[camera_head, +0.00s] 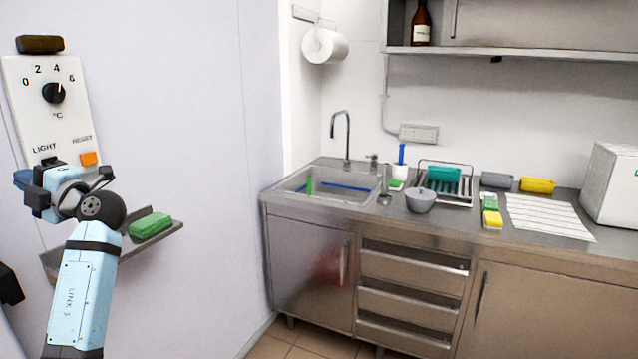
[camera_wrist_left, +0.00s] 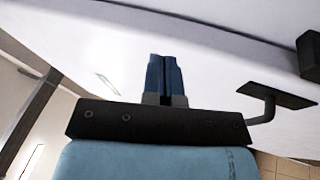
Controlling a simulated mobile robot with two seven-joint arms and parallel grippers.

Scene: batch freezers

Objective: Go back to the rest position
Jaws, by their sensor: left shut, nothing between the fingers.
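The panel has a black dial (camera_head: 53,93), an orange reset button (camera_head: 88,158) and a LIGHT label. The gripper and wrist cover the area under that label. I cannot tell whether the fingers touch the panel. My right gripper is not in view.
A small wall shelf (camera_head: 165,240) with a green sponge (camera_head: 150,226) is close to my left forearm. A steel counter (camera_head: 400,212) with a sink (camera_head: 325,187), drying rack and grey bowl (camera_head: 420,200) stands to the right. Floor shows between wall and counter.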

